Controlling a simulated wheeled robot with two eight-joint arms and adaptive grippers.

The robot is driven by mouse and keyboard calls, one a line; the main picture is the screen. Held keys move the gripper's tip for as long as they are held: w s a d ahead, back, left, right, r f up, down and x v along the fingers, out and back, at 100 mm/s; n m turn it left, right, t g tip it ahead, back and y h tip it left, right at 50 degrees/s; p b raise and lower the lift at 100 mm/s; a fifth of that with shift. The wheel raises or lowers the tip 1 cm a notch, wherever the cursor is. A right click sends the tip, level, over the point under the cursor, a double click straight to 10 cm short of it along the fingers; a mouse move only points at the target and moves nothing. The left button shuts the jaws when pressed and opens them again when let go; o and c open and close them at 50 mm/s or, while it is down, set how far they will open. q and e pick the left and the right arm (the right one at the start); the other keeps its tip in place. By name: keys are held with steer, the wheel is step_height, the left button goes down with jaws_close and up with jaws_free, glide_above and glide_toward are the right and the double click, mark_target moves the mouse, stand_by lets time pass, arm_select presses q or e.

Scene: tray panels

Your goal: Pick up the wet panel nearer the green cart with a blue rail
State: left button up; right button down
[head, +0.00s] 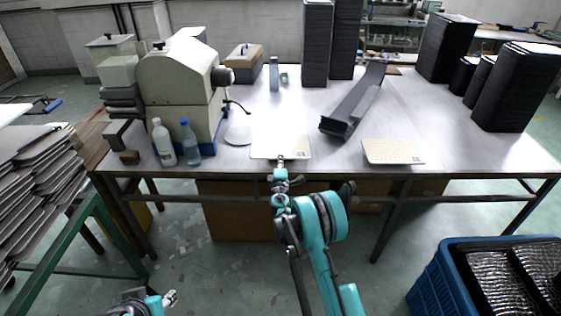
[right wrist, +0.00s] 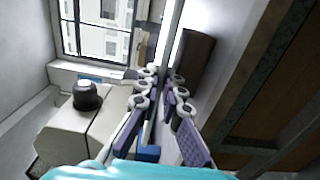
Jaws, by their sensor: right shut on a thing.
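Two pale, flat panels are at the front edge of the table. The left panel (head: 268,146) is the one nearer the green cart (head: 62,245), which stands at the far left. The right panel (head: 392,151) lies apart from it. My right gripper (head: 280,160) is shut on the front edge of the left panel; I cannot tell whether the panel is off the table. The right wrist view shows the fingers (right wrist: 163,98) close together. My left gripper (head: 170,298) is low at the bottom left, away from the table; its opening is unclear.
Two bottles (head: 163,142) and a beige machine (head: 180,95) stand left of the held panel. A dark channel-shaped piece (head: 352,100) and tall black stacks (head: 318,45) are behind. A blue crate (head: 440,285) is at the lower right. The table between the panels is clear.

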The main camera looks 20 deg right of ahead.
steer(key=s+a+r, duration=0.2)
steer(key=s+r, duration=0.2)
steer(key=s, duration=0.3)
steer(key=shift+s+p, duration=0.35)
steer(key=shift+p, duration=0.1)
steer(key=shift+a, duration=0.1)
